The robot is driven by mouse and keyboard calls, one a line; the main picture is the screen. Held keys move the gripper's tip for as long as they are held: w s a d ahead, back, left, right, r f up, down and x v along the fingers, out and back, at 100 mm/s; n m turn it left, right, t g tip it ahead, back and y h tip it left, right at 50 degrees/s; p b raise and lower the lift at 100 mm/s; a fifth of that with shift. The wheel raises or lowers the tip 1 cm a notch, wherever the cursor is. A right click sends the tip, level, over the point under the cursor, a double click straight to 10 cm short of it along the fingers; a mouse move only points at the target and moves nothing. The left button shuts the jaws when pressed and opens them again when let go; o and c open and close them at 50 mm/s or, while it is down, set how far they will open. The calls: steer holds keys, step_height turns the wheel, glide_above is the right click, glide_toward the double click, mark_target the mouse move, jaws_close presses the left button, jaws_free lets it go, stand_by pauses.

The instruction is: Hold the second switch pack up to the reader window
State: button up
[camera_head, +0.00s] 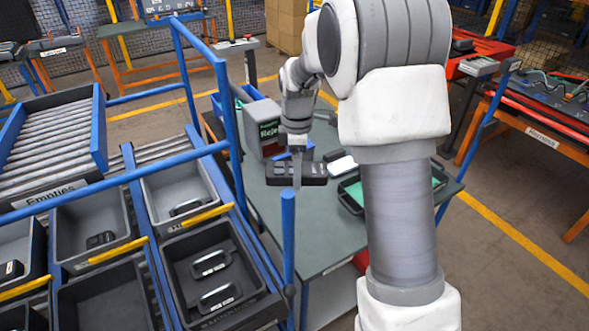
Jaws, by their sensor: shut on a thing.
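My gripper (297,168) is shut on a dark switch pack (315,174), held roughly level above the grey-green table (262,207). A light finger crosses the pack's near face. I cannot tell the gap between pack and table. A grey box (262,118) with a green sign, partly hidden by my wrist, stands behind and left of the pack. A white flat item (343,165) lies on the table to the pack's right. I cannot tell which thing is the reader window.
Dark bins (166,262) with labelled packs (210,264) stand on the rack at lower left. A blue post (288,240) rises near the table's left edge. A dark tray with a green inside (350,203) is partly behind my arm.

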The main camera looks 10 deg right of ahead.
steer(key=shift+w, duration=0.1)
stand_by(0.3)
steer(key=s+d+b, duration=0.3)
steer(key=s, duration=0.8)
steer(key=shift+s+d, duration=0.3)
steer(key=shift+d, duration=0.05)
